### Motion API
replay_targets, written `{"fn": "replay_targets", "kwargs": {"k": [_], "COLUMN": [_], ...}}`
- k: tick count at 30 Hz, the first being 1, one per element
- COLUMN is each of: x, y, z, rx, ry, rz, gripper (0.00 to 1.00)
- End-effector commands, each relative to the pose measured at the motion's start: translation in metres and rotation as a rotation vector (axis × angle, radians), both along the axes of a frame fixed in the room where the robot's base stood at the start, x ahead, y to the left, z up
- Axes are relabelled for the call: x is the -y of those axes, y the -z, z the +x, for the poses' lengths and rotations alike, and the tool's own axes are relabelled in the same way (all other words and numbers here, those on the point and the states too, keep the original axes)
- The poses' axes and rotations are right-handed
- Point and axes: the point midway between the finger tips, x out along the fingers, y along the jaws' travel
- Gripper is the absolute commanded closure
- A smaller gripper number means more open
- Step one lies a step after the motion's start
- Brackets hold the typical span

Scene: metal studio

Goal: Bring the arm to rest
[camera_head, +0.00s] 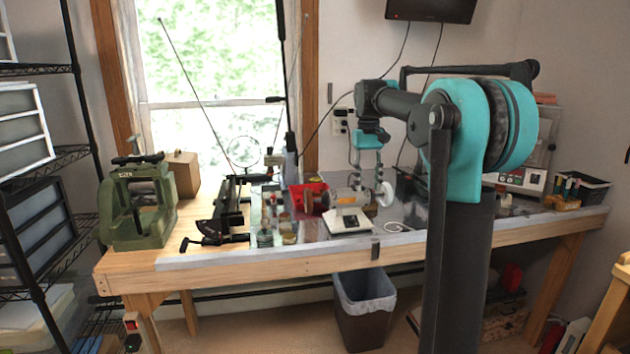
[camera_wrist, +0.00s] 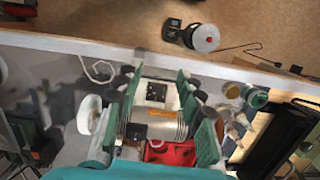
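My gripper (camera_head: 367,180) hangs from my bent arm over the back middle of the workbench, fingers pointing down. In the wrist view my gripper (camera_wrist: 158,84) shows two green and dark fingers spread apart with nothing held between them. A bench machine with a silver body (camera_head: 349,203) and a white wheel stands below; in the wrist view the machine (camera_wrist: 155,115) shows in the gap between the fingers. I cannot tell how much height separates the fingertips from it.
The workbench (camera_head: 290,257) carries a green press (camera_head: 140,205) at left, a black tool (camera_head: 230,212), small jars (camera_head: 265,237), a red bin (camera_head: 303,195) behind the machine and a black tray (camera_head: 582,188) at right. A wire shelf is at left. A waste bin (camera_head: 362,320) stands under the bench.

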Motion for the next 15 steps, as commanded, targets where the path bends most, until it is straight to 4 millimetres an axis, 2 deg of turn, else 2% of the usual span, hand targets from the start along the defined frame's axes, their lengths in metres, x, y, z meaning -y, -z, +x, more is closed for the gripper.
{"fn": "replay_targets", "kwargs": {"k": [5,8,11,15], "x": [0.009,0.015,0.021,0.028], "y": [0.053,0.097,0.143,0.206], "z": [-0.034,-0.066,-0.104,-0.165], "rx": [0.085,0.154,0.228,0.329], "ry": [0.027,0.048,0.071,0.102], "rz": [0.009,0.016,0.023,0.033], "gripper": [0.62,0.62,0.62,0.62]}}
